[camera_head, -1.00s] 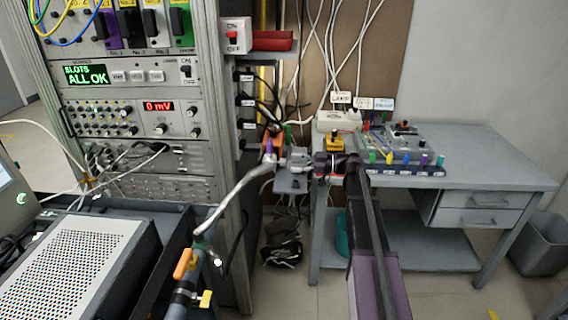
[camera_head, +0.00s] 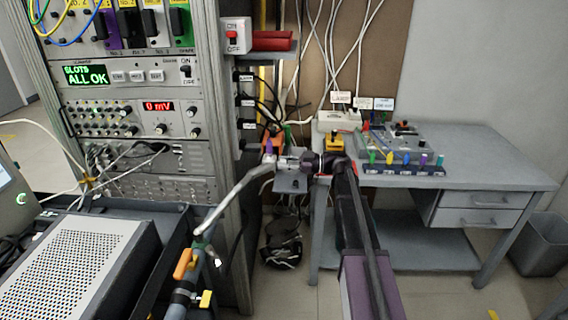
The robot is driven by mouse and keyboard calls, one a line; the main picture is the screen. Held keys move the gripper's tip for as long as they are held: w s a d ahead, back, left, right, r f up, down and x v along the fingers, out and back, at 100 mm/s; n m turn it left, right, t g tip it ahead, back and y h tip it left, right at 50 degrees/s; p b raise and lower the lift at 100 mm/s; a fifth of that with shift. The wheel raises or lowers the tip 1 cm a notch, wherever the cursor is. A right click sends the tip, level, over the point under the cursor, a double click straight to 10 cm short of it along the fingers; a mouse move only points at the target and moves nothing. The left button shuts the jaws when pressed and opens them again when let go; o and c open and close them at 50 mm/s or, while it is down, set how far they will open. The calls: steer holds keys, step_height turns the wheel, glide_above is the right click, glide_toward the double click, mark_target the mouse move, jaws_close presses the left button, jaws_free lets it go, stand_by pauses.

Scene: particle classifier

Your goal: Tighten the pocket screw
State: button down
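My gripper (camera_head: 284,163) is at the end of my arm, beside the right side of the rack. It points left, with its tip close to a small purple part (camera_head: 268,147) and an orange part (camera_head: 279,139). I cannot tell whether it touches them, nor whether its fingers are open or shut. The pocket screw is too small or hidden to make out. A small grey box (camera_head: 291,184) is just below my gripper.
A bent metal tube (camera_head: 238,194) with an orange-handled valve (camera_head: 184,264) rises at the front left. The instrument rack (camera_head: 190,160) stands left. A grey workbench (camera_head: 480,170) with coloured tools in a rack (camera_head: 400,168) is right. Cables hang behind.

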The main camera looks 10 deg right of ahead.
stand_by(0.3)
steer(key=shift+m, duration=1.6)
steer(key=shift+c, duration=2.2)
jaws_free()
steer(key=v, duration=1.2)
